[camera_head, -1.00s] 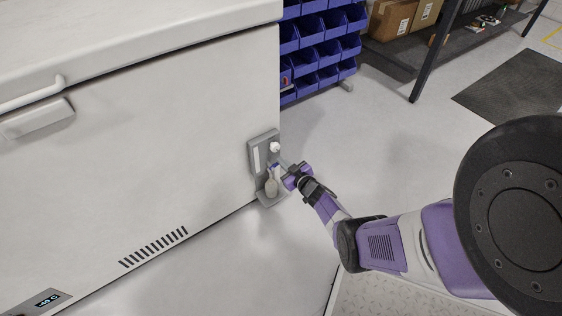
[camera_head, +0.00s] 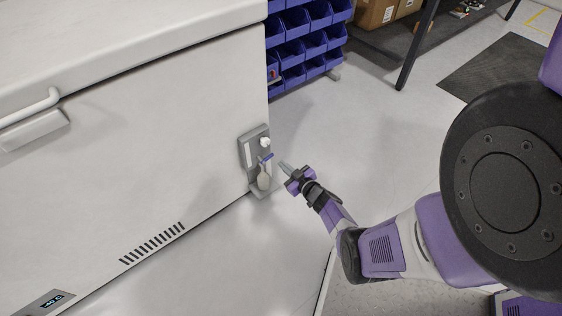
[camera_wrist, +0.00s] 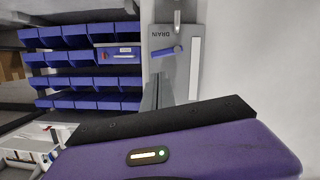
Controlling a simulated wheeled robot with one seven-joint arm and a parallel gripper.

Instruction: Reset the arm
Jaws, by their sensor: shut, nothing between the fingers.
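My gripper (camera_head: 284,167) points left toward the drain panel and stands apart from it, with clear floor showing between them. Its narrow grey fingers are together and empty. In the wrist view the fingers (camera_wrist: 158,92) reach up beside the panel. The grey drain panel (camera_head: 245,153) is on the white chest's right end, low down. It has a white knob, a blue lever (camera_head: 266,157) and a pale rounded part (camera_head: 263,181) below the lever. In the wrist view the blue lever (camera_wrist: 166,52) shows next to the lettering, set slightly aslant.
The big white chest (camera_head: 150,150) fills the left. Blue bins (camera_head: 305,45) stand on a rack behind it. A shelf with cardboard boxes (camera_head: 378,12) and a dark mat (camera_head: 500,68) are at the back right.

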